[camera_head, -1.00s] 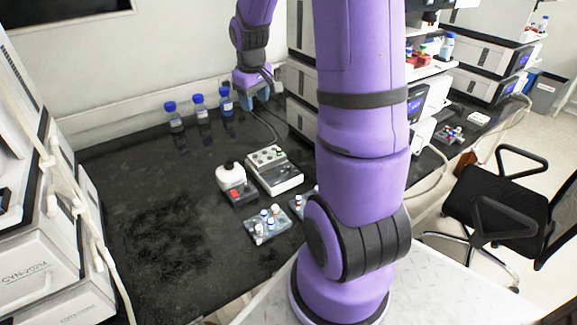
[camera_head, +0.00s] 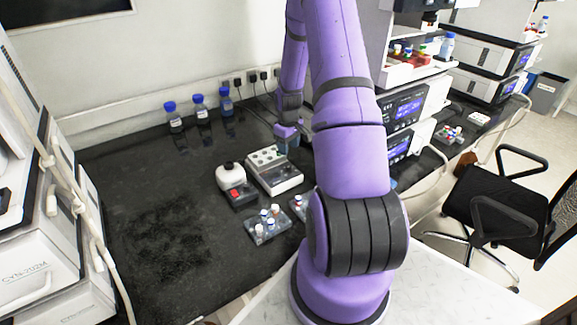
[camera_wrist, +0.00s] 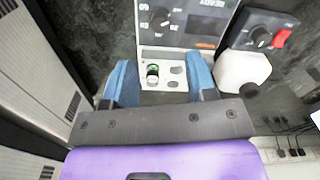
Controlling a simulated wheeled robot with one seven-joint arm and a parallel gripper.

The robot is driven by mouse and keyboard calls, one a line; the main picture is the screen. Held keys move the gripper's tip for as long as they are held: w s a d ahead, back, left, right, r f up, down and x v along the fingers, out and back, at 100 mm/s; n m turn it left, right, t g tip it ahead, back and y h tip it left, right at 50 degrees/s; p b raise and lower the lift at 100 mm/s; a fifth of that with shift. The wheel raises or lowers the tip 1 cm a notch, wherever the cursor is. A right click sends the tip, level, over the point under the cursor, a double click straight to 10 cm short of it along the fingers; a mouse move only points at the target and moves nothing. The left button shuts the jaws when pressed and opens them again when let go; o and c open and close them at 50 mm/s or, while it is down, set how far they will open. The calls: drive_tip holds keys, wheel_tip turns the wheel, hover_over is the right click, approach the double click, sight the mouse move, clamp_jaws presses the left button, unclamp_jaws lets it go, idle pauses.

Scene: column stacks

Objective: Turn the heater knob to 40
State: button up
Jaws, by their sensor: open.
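The heater (camera_head: 283,182) is a white and grey box with wells on top, standing mid-bench in the head view. The display reading and the knob's setting are too small to read. A green-capped vial (camera_wrist: 153,73) sits in the white well block. My gripper (camera_wrist: 160,65) is open, its blue fingers either side of the well block in view, with nothing between them seen gripped. In the head view my gripper (camera_head: 288,142) is at the heater's back edge.
A white mixer (camera_head: 231,178) with a red switch stands left of the heater. A vial rack (camera_head: 267,227) is in front. Several blue-capped bottles (camera_head: 199,105) stand by the back wall. Stacked instruments are to the right. The bench's left part is clear.

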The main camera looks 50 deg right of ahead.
sight(289, 165)
wheel_tip(289, 165, down, 9)
drive_tip(key=shift+f, duration=0.1)
idle(0.3)
drive_tip(key=shift+c, duration=0.5)
drive_tip(key=c, duration=0.8)
drive_tip(key=shift+c, duration=0.2)
